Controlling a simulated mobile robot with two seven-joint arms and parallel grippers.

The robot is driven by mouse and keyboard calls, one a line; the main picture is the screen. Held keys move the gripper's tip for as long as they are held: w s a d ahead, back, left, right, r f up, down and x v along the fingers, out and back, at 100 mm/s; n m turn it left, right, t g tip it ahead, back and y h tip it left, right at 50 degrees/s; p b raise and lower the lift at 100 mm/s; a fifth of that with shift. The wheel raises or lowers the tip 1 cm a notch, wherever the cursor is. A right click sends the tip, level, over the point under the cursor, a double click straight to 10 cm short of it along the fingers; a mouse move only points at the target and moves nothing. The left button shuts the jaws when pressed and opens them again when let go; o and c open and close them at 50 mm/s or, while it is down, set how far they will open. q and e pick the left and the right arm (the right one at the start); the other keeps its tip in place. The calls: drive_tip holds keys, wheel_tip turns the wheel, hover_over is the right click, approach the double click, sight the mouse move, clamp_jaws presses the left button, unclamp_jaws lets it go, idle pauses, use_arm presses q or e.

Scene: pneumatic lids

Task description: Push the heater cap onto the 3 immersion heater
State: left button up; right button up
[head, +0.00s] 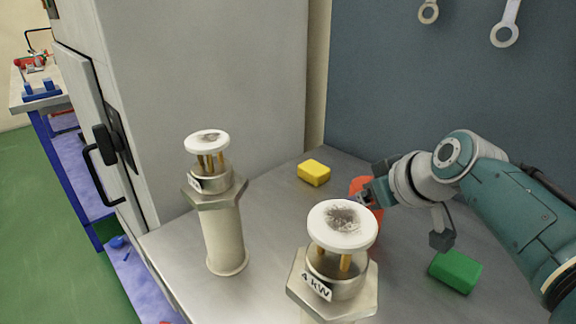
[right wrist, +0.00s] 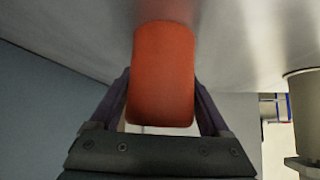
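Two immersion heaters stand upright on the metal table, the left one (head: 224,235) and the nearer one (head: 366,275) labelled "4 kW". Each has a hexagonal flange, brass pins and a white disc with a dark smudge on top. The left heater's label is too small to read. An orange-red cap (head: 359,184) is behind the nearer heater's disc, partly hidden. In the right wrist view, the cap (right wrist: 164,75) is between my right gripper's (right wrist: 164,80) fingers, which meet both its sides. My right gripper (head: 366,198) is low over the table. My left gripper is not in view.
A yellow block (head: 314,172) lies behind the heaters and a green block (head: 456,271) lies at the right under my right arm. A grey cabinet (head: 210,70) stands at the left rear. A blue-grey panel with hanging wrenches (head: 504,36) closes the back.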

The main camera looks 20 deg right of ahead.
drive_tip(key=c, duration=0.9)
